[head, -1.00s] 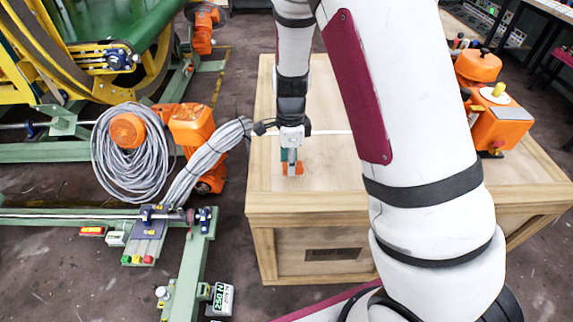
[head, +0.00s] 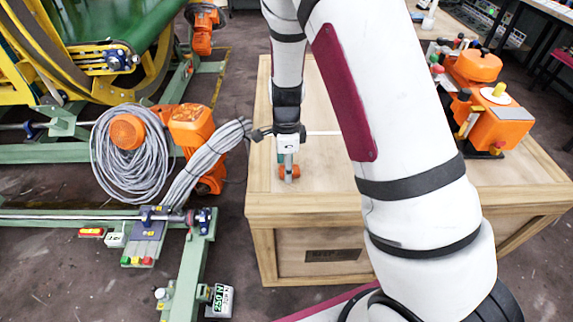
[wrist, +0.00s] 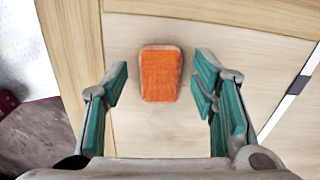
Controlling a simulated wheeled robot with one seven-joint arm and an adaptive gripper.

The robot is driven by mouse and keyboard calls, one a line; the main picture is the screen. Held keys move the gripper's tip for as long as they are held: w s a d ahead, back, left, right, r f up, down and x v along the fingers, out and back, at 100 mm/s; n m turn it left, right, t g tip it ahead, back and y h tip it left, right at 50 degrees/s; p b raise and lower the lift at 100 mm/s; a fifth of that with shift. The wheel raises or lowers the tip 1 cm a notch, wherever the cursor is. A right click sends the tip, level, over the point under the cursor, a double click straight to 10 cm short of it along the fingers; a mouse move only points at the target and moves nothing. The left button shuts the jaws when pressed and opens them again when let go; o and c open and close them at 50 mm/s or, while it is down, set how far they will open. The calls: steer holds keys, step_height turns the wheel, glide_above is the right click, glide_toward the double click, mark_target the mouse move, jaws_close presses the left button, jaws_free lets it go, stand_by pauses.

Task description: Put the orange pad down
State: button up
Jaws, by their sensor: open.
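The orange pad (wrist: 160,74) lies on the pale top of the wooden crate (wrist: 158,137), near one edge, in the wrist view. My gripper (wrist: 161,88) is open, with its green-lined fingers apart on either side of the pad and no contact visible. In the head view my gripper (head: 288,170) is above the crate top (head: 330,186) near its front left. Small orange patches of the pad (head: 283,172) show there around the fingers, which hide part of it.
An orange machine (head: 500,125) stands on the right part of the crate. A coiled grey cable (head: 128,160) and orange motors (head: 192,125) are on the green frame to the left. My arm covers much of the crate's middle.

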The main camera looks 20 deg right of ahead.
steer(key=shift+f, duration=0.1)
steer(key=shift+f+b, duration=0.2)
steer(key=shift+b, duration=0.2)
step_height(320, 180, up, 13)
steer(key=p, duration=0.3)
steer(key=s+r+n+y, duration=0.1)
steer(key=s+r+n, duration=0.5)
steer(key=r, duration=0.4)
steer(key=s+r+n, duration=0.2)
steer(key=s+n, duration=0.2)
steer(key=s, duration=0.4)
steer(key=s+r+n+t, duration=0.1)
steer(key=s+r+n, duration=0.2)
steer(key=s, duration=0.6)
steer(key=s+r+n+t+h, duration=0.1)
steer(key=s+r+n, duration=0.1)
steer(key=s+n, duration=0.5)
steer(key=shift+s+r, duration=0.3)
steer(key=shift+s, duration=0.85)
